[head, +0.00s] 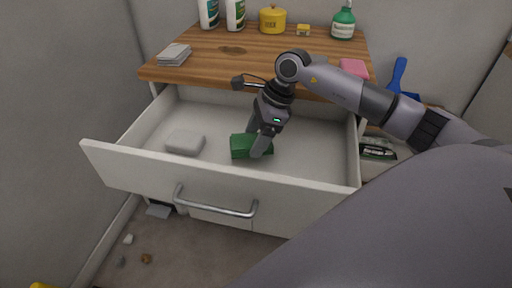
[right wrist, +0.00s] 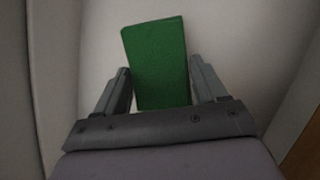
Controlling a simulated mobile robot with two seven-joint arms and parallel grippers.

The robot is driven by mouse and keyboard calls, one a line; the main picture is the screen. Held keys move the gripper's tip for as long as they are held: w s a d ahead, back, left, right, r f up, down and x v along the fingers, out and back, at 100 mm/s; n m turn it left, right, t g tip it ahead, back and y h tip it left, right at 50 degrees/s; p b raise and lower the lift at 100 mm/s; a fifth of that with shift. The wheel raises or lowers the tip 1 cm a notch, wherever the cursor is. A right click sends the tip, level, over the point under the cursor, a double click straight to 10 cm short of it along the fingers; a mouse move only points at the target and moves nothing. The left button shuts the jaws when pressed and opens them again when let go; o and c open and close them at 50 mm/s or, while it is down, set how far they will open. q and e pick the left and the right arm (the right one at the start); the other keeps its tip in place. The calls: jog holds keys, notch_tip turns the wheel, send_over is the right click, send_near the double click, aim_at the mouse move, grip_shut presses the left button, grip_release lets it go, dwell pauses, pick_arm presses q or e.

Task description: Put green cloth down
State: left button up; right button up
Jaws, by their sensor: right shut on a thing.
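The green cloth (head: 241,146) is a folded green block inside the open white drawer (head: 130,168). My right gripper (head: 258,150) reaches down into the drawer and is shut on the cloth. In the right wrist view the cloth (right wrist: 158,62) stands between the two fingers of the gripper (right wrist: 160,90), with the pale drawer surface behind it. Whether the cloth touches the drawer floor I cannot tell. My left gripper is not in view.
A light grey block (head: 185,142) lies in the drawer's left part. The wooden counter (head: 290,50) above holds bottles, a yellow pot (head: 272,20), folded grey cloths (head: 174,55) and a pink cloth (head: 353,68). The drawer floor between the blocks is bare.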

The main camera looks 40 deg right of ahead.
notch_tip(320, 180, down, 4)
jog(key=shift+r, duration=0.15)
jog(key=shift+b, duration=0.35)
jog(key=o, duration=1.1)
